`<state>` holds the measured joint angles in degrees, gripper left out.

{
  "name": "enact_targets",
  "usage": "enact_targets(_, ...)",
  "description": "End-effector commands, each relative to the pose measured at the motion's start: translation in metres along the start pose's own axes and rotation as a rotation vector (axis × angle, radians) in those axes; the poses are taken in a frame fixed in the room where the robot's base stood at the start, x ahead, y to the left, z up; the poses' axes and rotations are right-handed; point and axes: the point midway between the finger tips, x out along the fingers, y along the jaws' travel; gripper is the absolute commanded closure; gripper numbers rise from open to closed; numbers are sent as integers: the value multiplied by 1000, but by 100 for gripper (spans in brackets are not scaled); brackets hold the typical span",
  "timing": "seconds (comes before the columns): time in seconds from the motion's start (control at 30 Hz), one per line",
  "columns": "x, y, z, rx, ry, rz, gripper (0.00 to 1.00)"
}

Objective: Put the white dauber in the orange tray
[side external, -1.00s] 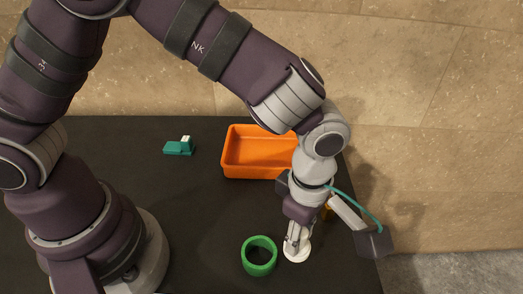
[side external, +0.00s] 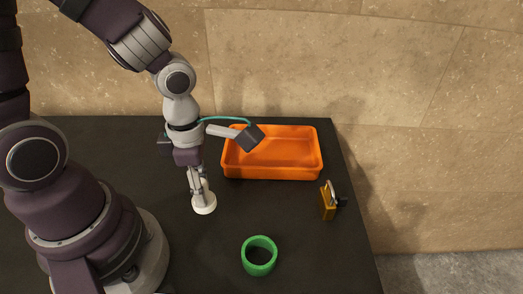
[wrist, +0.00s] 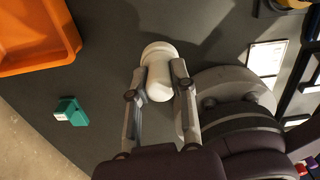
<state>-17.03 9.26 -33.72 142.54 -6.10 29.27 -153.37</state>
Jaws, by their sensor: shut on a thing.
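The white dauber (side external: 204,206) is between the fingers of my gripper (side external: 199,188), which is shut on it. Its round pale end points down, over the dark table left of the orange tray. In the wrist view, the dauber (wrist: 158,58) sits between both fingertips, its upper part partly covered by them. The orange tray (side external: 272,173) stands at the back of the table, and its visible inside looks empty. The tray (wrist: 62,60) also shows at the upper left of the wrist view. My gripper is outside the tray, and the dauber's exact height is unclear.
A green cup (side external: 259,268) stands near the front. A yellow object with a metal part (side external: 328,205) stands right of the tray. A teal block (wrist: 72,112) lies on the table in the wrist view, mostly hidden by my arm from the side. The table between cup and tray is clear.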

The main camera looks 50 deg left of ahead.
Motion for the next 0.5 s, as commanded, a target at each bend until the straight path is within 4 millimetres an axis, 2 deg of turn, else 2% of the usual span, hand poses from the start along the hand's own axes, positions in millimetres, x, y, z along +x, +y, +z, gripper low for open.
enact_targets(0.1, -1, 19, -14, -220, 3, -1, 100)
enact_targets(0.27, -2, 31, -24, -366, 5, -1, 100)
enact_targets(0.37, -1, 40, -16, -386, 3, -5, 100)
enact_targets(0.5, 4, 65, 14, -386, 2, -9, 100)
